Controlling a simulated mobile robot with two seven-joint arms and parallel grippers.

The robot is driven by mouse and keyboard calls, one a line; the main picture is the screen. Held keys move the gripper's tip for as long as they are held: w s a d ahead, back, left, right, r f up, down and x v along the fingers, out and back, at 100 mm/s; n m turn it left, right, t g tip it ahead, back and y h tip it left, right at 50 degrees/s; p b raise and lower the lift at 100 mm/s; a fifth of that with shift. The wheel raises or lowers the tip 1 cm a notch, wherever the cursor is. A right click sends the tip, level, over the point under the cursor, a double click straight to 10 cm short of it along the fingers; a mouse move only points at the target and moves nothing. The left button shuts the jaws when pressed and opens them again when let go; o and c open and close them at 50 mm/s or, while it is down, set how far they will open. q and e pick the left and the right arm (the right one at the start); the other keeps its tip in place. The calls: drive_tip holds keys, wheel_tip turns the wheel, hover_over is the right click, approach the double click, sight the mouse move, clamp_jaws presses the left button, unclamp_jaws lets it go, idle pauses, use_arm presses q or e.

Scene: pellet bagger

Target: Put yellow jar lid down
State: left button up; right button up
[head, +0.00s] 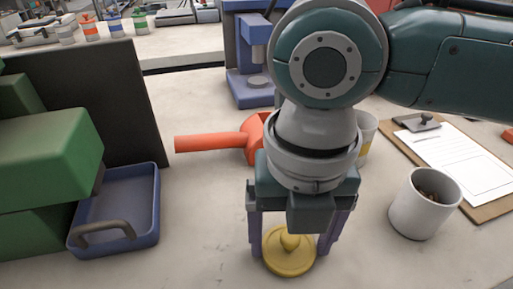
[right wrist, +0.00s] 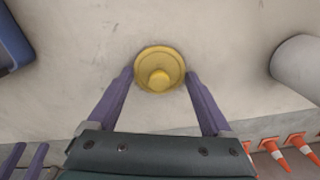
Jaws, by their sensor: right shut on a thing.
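The yellow jar lid (head: 289,252) is a round disc with a raised knob in its middle. My right gripper (head: 288,250) points down over it, with its two purple fingers shut on opposite sides of the rim. In the right wrist view the lid (right wrist: 160,69) sits between the fingertips (right wrist: 160,76), knob towards the camera. The lid is level and close to the worktop; I cannot tell whether it touches. Two purple bars at the lower left of the right wrist view look like fingers of my left gripper (right wrist: 25,160), seen only in part.
A white cup (head: 408,212) with dark contents stands to the right, by a clipboard (head: 460,160). An orange-handled scoop (head: 210,142) lies behind my gripper. The worktop between tray and lid is clear.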

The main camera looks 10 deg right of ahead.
sight(292, 238)
drive_tip(key=o, duration=1.1)
